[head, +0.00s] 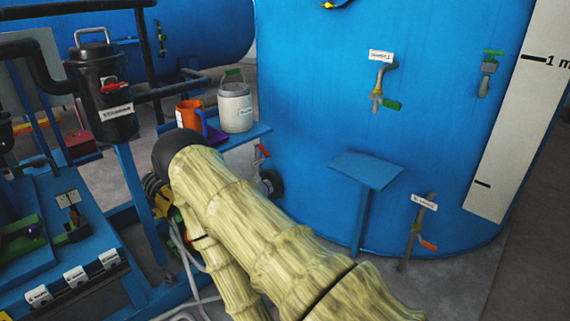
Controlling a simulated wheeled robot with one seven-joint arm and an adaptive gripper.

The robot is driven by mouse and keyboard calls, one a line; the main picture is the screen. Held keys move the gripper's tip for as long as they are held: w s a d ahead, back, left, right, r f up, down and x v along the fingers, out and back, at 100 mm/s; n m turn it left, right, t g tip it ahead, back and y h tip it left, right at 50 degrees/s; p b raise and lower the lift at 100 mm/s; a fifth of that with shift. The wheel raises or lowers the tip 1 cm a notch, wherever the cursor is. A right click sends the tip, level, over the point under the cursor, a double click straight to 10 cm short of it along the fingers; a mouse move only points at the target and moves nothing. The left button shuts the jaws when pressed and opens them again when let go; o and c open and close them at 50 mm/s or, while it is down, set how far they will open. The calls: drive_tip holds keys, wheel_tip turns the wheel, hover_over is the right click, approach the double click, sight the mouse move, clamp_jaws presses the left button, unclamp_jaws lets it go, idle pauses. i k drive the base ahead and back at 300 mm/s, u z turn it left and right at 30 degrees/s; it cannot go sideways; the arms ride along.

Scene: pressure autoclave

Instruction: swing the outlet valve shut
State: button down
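My gripper (158,195) is at the left of centre, beyond the end of my pale sleeved arm. The arm hides most of it, so its fingers cannot be made out as open or shut. A small part with red and green shows just below it, mostly covered by the arm; I cannot tell whether they touch. No readable label names the outlet valve. Candidates are a red-handled valve (263,151) low on the blue tank, right of the gripper, and an orange-handled valve (428,244) on a labelled standing pipe at lower right.
The large blue tank (330,110) fills the right, with a green-handled tap (390,104) and a small blue platform (367,171). A black canister (100,95), an orange mug (190,116) and a grey lidded can (235,108) stand left. Blue frame and pipes crowd the gripper; hoses lie below.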

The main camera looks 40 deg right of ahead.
sight(264, 151)
drive_tip(key=k, duration=0.7)
drive_tip(key=z, duration=0.8)
drive_tip(key=i, duration=1.6)
drive_tip(key=u, duration=0.7)
